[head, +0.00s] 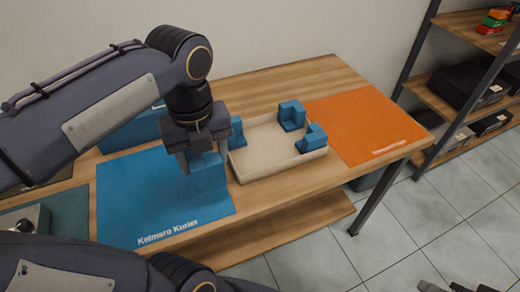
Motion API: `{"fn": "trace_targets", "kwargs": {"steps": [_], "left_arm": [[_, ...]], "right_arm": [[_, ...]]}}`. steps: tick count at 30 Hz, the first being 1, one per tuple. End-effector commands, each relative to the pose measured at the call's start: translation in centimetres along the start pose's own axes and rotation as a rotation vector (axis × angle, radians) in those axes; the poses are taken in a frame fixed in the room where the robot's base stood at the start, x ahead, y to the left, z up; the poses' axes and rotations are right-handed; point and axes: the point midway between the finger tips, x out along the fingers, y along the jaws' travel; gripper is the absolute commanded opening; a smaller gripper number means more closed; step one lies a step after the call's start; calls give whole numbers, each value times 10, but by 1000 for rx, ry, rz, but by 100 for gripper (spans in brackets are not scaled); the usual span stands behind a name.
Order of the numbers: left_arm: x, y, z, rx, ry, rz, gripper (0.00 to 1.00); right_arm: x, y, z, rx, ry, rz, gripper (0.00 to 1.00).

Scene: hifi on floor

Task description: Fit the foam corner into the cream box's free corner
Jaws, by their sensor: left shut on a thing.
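My left gripper (205,158) points down over the table and is shut on a blue foam corner (209,178). The held foam corner is just left of the cream box (283,165), over the right part of the blue mat; I cannot tell whether it touches the mat. The shallow open box has blue foam corners at its back right (291,115), front right (313,138) and back left (237,132), the last partly hidden by my gripper. Its front left corner is free. Dark parts at the bottom right edge may be my right gripper, too cut off to read.
The blue mat (150,205) with "Kelmaro Kurier" lettering lies left of the box, an orange mat (370,122) right of it. A blue container (135,130) stands behind my left arm. A shelf rack (460,85) stands at the right, past the table's edge.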

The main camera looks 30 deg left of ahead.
Motion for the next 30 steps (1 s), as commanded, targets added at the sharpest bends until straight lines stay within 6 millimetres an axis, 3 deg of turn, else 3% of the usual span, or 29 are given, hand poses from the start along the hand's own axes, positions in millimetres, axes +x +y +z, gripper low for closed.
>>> {"fn": "trace_targets", "kwargs": {"steps": [4, 11, 15, 19, 30], "left_arm": [[10, -17, 11, -1, 4, 4, 33], [35, -64, 43, 2, 5, 3, 33], [60, -86, 58, 0, 5, 4, 33], [80, -100, 67, -1, 4, 3, 33], [107, -115, 78, -1, 2, 2, 33]], "right_arm": [[0, 0, 0, 0, 1, 0, 36], [1, 0, 1, 0, 0, 0, 36], [4, 2, 2, 0, 0, 0, 36], [6, 3, 3, 0, 0, 0, 36], [9, 4, 5, 0, 0, 0, 36]]}}
